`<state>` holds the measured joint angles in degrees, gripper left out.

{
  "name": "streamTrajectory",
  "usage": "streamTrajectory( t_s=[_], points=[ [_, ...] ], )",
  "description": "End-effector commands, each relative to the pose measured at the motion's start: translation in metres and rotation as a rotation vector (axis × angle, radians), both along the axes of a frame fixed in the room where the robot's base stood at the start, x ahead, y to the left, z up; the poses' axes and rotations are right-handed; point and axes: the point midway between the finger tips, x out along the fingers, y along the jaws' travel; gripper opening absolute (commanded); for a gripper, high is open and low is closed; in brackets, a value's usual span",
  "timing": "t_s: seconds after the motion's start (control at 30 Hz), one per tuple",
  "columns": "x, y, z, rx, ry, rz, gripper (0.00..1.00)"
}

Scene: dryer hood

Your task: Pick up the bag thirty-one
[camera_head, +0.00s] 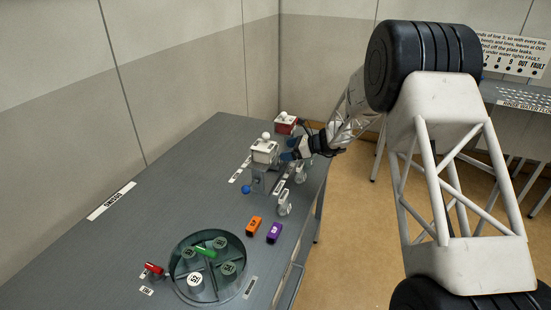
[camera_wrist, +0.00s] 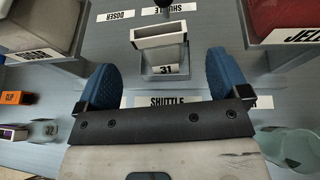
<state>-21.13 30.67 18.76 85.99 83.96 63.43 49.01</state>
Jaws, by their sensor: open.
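The bag thirty-one (camera_wrist: 163,56) shows in the wrist view as a small grey body with a white rectangular frame at its top and a "31" tag on its front. It stands by the shuttle label, ahead of and between my fingertips. My gripper (camera_wrist: 159,66) is open, with one blue finger on each side and a visible gap to the bag. Nothing is held. In the head view my gripper (camera_head: 293,150) is low over the far part of the bench, and I cannot make out the bag there.
A white-topped doser (camera_head: 264,152) stands close left of my gripper and a red-topped unit (camera_head: 285,124) behind it. Clear vessels stand nearer. Orange (camera_head: 254,226) and purple (camera_head: 274,232) boxes lie in front, beside a round tray (camera_head: 237,247).

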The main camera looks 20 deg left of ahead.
Motion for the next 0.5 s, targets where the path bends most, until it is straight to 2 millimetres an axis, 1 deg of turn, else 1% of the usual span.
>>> streamTrajectory(
  t_s=[0.37,0.5],
  points=[
    [-0.0003,0.0012,-0.0007,0.003,0.003,0.0,0.94],
    [-0.001,0.0068,-0.0031,0.002,0.003,0.001,0.94]
  ],
)
